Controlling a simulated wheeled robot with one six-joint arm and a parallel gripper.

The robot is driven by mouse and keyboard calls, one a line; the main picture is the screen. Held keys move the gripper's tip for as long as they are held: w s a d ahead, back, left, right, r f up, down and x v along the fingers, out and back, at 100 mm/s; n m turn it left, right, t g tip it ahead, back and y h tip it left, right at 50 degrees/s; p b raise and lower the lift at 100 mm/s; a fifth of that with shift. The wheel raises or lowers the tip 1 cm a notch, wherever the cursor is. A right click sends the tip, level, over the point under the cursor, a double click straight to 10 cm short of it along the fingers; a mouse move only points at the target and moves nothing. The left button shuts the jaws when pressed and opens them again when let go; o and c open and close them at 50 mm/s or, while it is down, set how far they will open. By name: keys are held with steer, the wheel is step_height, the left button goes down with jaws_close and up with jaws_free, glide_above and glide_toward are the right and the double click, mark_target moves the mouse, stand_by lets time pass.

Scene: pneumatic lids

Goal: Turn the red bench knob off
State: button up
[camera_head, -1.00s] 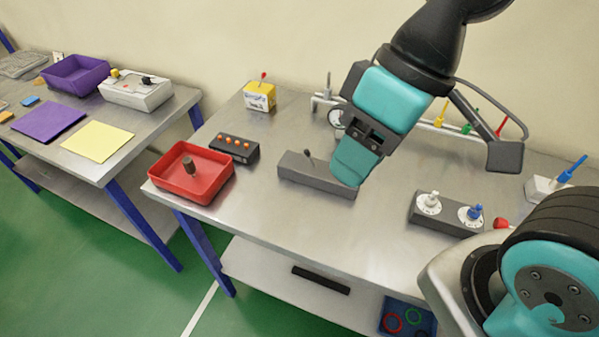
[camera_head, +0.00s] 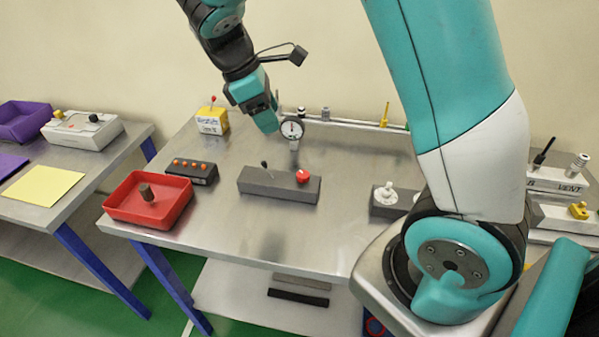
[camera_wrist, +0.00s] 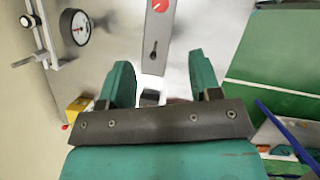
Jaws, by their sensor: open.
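The red knob (camera_head: 302,177) sits on the right end of a dark grey block (camera_head: 280,190) on the bench. A small black toggle lever (camera_head: 264,166) stands near the block's left part. In the wrist view the red knob (camera_wrist: 160,6) shows at the top edge, cut off by the frame, with the lever (camera_wrist: 153,50) below it. My gripper (camera_head: 268,124) is above and behind the block, near the gauge, touching nothing. In the wrist view its two teal fingers (camera_wrist: 158,75) are apart with nothing held between them.
A round gauge (camera_head: 291,130) on a rail stands just behind the block. A red tray (camera_head: 150,215), a box with orange buttons (camera_head: 191,172) and a yellow box (camera_head: 212,120) are to the left. A block with white knobs (camera_head: 386,196) is to the right.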

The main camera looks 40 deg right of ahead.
mark_target(303, 174)
steer(key=p+x, duration=0.1)
steer(key=x, duration=1.5)
steer(key=shift+s+f, duration=0.1)
steer(key=shift+f, duration=0.25)
steer(key=shift+c, duration=0.5)
steer(key=c, duration=0.8)
steer(key=shift+c, duration=0.2)
